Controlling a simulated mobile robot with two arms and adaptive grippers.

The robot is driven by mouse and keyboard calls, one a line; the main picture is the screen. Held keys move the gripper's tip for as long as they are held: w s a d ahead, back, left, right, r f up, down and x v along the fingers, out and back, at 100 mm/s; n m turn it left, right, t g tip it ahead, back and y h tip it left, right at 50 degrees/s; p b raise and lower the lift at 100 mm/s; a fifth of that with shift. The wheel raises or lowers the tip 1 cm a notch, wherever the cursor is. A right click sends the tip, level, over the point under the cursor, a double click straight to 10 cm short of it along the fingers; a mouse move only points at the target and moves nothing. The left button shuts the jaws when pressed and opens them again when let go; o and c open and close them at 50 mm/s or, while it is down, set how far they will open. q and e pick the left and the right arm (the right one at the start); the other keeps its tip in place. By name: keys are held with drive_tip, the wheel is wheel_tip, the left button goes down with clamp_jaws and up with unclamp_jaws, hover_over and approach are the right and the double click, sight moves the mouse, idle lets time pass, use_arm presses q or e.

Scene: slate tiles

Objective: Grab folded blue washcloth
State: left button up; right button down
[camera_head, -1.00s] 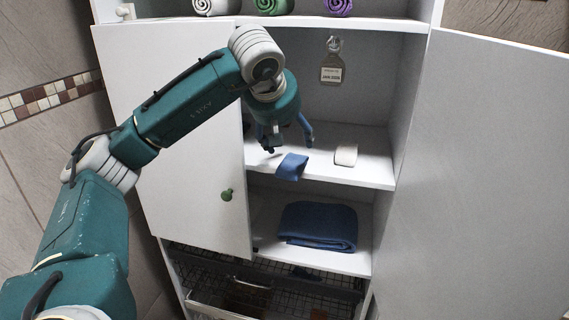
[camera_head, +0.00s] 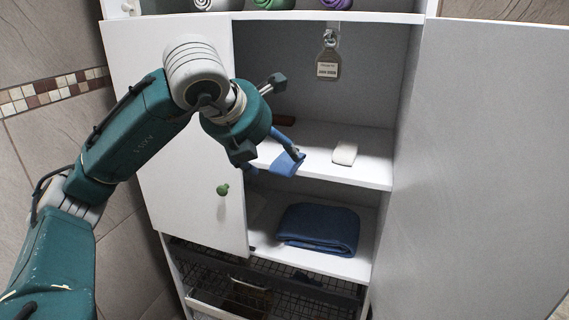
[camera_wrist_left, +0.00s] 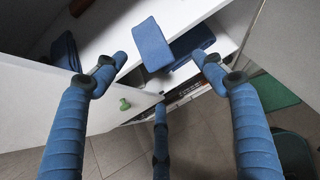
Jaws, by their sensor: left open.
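A small folded blue washcloth (camera_head: 288,164) lies at the front edge of the middle shelf (camera_head: 330,172), slightly overhanging it. It also shows in the left wrist view (camera_wrist_left: 152,45), framed between my two spread upper fingers. My left gripper (camera_head: 266,118) is open and empty, in front of the shelf opening at the left. One of its blue fingers overlaps the washcloth's edge in the head view; I cannot tell whether they touch. A larger folded blue towel (camera_head: 320,228) lies on the shelf below. My right gripper is not in view.
A white bar (camera_head: 345,153) lies right of the washcloth. The left cabinet door (camera_head: 185,150) with a green knob (camera_head: 223,189) is close beside my left gripper. The right door (camera_head: 480,160) stands open. Rolled towels are on the top shelf; a wire basket (camera_head: 270,285) is below.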

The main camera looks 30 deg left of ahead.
sight(281, 164)
use_arm(q)
drive_tip(key=x, duration=0.5)
drive_tip(key=shift+a+p, duration=0.1)
drive_tip(key=shift+p, duration=0.3)
drive_tip(key=p+x, duration=0.1)
drive_tip(key=x, duration=0.1)
drive_tip(key=a+p+x, duration=0.1)
drive_tip(key=x, duration=0.1)
drive_tip(key=shift+w, duration=0.3)
drive_tip(key=shift+w+f, duration=0.35)
drive_tip(key=shift+f, duration=0.05)
drive_tip(key=shift+s, duration=0.1)
drive_tip(key=c, duration=1.2)
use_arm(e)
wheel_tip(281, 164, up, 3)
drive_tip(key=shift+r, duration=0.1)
